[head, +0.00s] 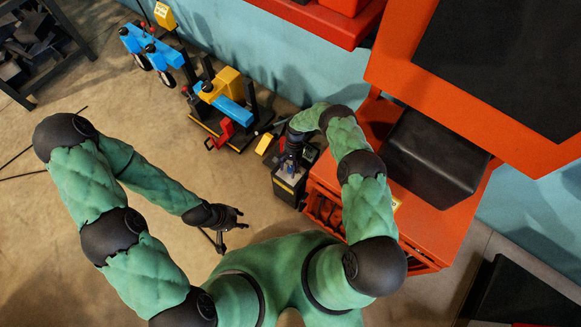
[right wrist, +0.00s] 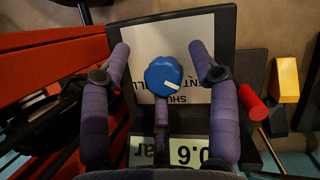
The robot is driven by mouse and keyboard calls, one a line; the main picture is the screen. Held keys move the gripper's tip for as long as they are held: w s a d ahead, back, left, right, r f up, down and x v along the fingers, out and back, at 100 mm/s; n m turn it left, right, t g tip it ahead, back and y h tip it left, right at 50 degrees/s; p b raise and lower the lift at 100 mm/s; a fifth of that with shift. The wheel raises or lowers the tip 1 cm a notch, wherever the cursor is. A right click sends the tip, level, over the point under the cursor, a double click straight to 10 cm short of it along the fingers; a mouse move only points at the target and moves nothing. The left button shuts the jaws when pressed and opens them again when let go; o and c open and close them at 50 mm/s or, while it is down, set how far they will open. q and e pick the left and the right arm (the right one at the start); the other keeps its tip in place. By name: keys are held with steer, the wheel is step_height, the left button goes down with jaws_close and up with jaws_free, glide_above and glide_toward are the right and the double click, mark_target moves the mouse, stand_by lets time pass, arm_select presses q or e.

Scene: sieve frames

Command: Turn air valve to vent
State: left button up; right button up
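The air valve is a round blue knob (right wrist: 164,76) with a white pointer mark, on a pale panel (right wrist: 150,35) with upside-down lettering, partly hidden. The pointer faces the lower right in the right wrist view. A display (right wrist: 185,150) below it reads 0.6 bar upside down. My right gripper (right wrist: 158,52) is open, its purple fingers on either side of the knob with gaps, and a third finger below it. In the head view my right gripper (head: 291,150) is over the dark valve box (head: 288,190). My left gripper (head: 232,216) is open and empty over the floor.
An orange cabinet (head: 430,225) with a black block (head: 435,157) stands right of the valve box. Blue and yellow equipment (head: 228,95) stands behind it to the left. A red cylinder (right wrist: 252,102) and yellow block (right wrist: 286,80) lie beside the panel.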

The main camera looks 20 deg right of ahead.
steer(key=shift+w+d, duration=0.1)
steer(key=shift+w, duration=0.05)
steer(key=shift+w+d+r, duration=0.1)
steer(key=shift+r, duration=0.1)
steer(key=v, duration=1.1)
steer(key=shift+r, duration=0.3)
